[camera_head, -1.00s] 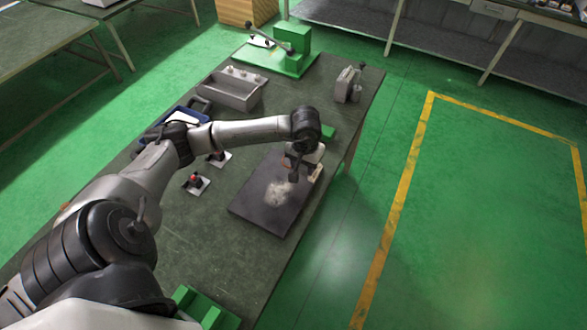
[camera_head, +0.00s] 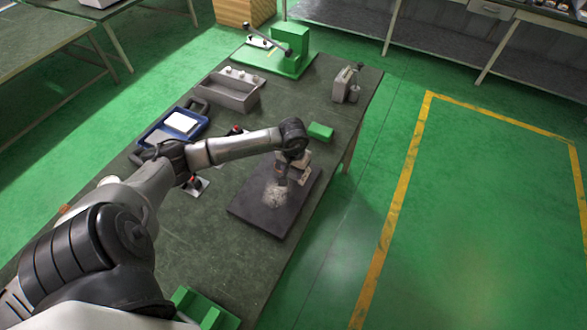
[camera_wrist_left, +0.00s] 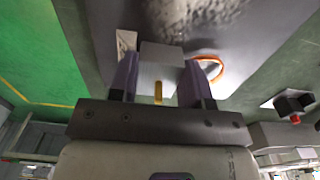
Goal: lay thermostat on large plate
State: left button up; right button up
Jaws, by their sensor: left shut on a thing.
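The large plate (camera_head: 254,214) is a dark flat slab with a whitish worn patch, lying on the workbench near its right edge. My left gripper (camera_head: 284,178) is over the plate's far part, pointing down. In the left wrist view, the left gripper (camera_wrist_left: 160,82) is shut on a grey block, the thermostat (camera_wrist_left: 160,55), with a brass pin and an orange wire loop beside it. The plate (camera_wrist_left: 255,40) fills the background there. I cannot tell whether the thermostat touches the plate. In the head view the thermostat is mostly hidden by the gripper. My right gripper is not in view.
A green block (camera_head: 320,131) lies just beyond the plate. Small red-button parts (camera_head: 194,184) sit to its left, partly behind my arm. A blue tray (camera_head: 160,131), a grey bin (camera_head: 232,95) and a green lever press (camera_head: 285,55) stand farther back on the bench (camera_head: 325,95).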

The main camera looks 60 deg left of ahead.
pick_arm(q)
jog(key=shift+a, duration=0.1)
jog(key=shift+f, duration=0.15)
jog(key=o, duration=1)
jog(key=shift+o, duration=0.2)
notch_tip(320, 180, up, 12)
jog(key=shift+r, duration=0.2)
dwell(0.3)
